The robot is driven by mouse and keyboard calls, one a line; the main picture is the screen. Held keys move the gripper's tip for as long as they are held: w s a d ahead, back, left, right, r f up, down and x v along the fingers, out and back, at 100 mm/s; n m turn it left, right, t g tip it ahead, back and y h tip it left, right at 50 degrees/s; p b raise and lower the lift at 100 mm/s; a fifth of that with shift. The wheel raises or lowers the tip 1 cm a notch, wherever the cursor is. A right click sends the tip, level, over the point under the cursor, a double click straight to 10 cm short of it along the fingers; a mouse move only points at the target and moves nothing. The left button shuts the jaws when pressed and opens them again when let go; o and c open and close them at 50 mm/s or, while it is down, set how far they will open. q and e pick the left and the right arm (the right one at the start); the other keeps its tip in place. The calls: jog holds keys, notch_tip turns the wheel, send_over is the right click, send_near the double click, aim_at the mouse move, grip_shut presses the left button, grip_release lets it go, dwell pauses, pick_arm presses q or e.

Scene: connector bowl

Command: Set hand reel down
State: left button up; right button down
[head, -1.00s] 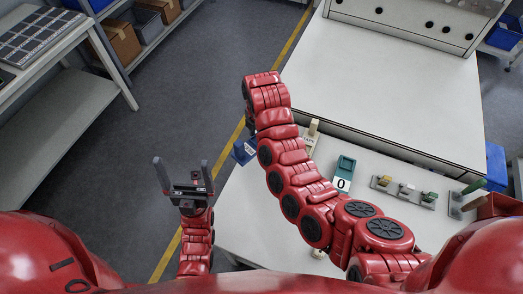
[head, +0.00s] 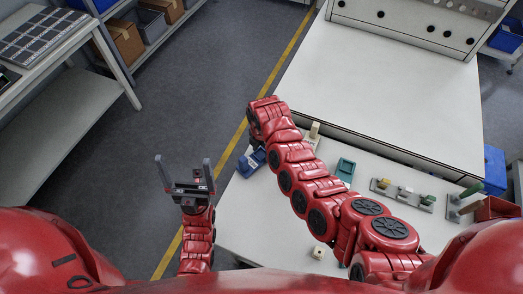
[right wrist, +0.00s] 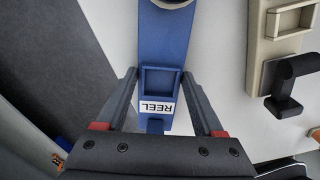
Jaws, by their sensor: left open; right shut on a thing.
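The hand reel is a blue piece (right wrist: 163,52) with a white REEL label in the right wrist view. In the head view its blue body (head: 250,162) shows beside my right forearm, near the bench's left edge. My right gripper (right wrist: 160,76) is shut on the reel, with one finger on each side of it. In the head view the right fingers are hidden by the arm. I cannot tell whether the reel touches the bench top. My left gripper (head: 184,168) is open and empty, over the floor left of the bench.
The white bench (head: 262,215) has a teal holder (head: 346,168), a cream stand (head: 314,133), a rack of small connectors (head: 403,193) and a small cream block (head: 319,252). A raised white platform (head: 390,85) fills the back. A beige fixture with a black handle (right wrist: 283,85) lies right of the reel.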

aim_at(261, 154)
grip_release()
notch_tip(261, 154, up, 8)
jog(key=shift+w+f+b, duration=0.1)
jog(key=shift+b, duration=0.9)
jog(key=shift+r+p, duration=0.75)
jog(key=shift+r, duration=1.45)
